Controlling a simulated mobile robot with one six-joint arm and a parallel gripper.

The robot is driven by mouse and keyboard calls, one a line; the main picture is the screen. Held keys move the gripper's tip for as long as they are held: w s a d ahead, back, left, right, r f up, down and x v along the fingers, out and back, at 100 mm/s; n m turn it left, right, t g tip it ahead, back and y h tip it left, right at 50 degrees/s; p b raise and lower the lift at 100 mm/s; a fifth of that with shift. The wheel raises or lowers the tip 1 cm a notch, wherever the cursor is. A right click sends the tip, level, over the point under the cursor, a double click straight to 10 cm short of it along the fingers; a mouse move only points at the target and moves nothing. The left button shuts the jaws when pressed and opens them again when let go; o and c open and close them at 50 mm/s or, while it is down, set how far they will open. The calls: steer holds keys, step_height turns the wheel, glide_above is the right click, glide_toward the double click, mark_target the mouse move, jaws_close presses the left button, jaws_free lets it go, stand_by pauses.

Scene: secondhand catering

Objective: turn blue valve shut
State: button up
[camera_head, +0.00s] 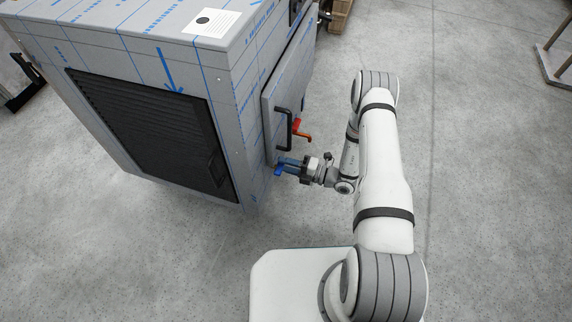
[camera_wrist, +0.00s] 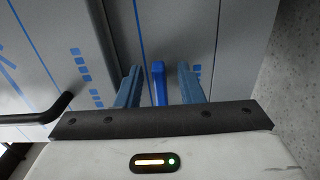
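The blue valve (camera_head: 279,171) sits low on the side of the grey appliance, below a red-orange valve (camera_head: 300,130). Its blue handle also shows in the wrist view (camera_wrist: 158,84), pointing toward the camera. My gripper (camera_head: 289,164) is at the blue valve. In the wrist view my gripper (camera_wrist: 160,88) has its two blue-grey fingers apart, one on each side of the handle. Narrow gaps seem to show between the handle and both fingers. The handle's lower end is hidden behind the gripper body.
The large grey appliance (camera_head: 230,90) with blue-lined film stands at left, with a dark grille (camera_head: 150,130) on its front. A black bar handle (camera_head: 284,130) is beside the valves; a black handle (camera_wrist: 40,116) shows left in the wrist view.

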steer(key=p+v, duration=0.2)
steer(key=v, duration=0.5)
steer(key=shift+s+d, duration=0.15)
steer(key=shift+d, duration=0.2)
steer(key=shift+s, duration=0.1)
stand_by(0.3)
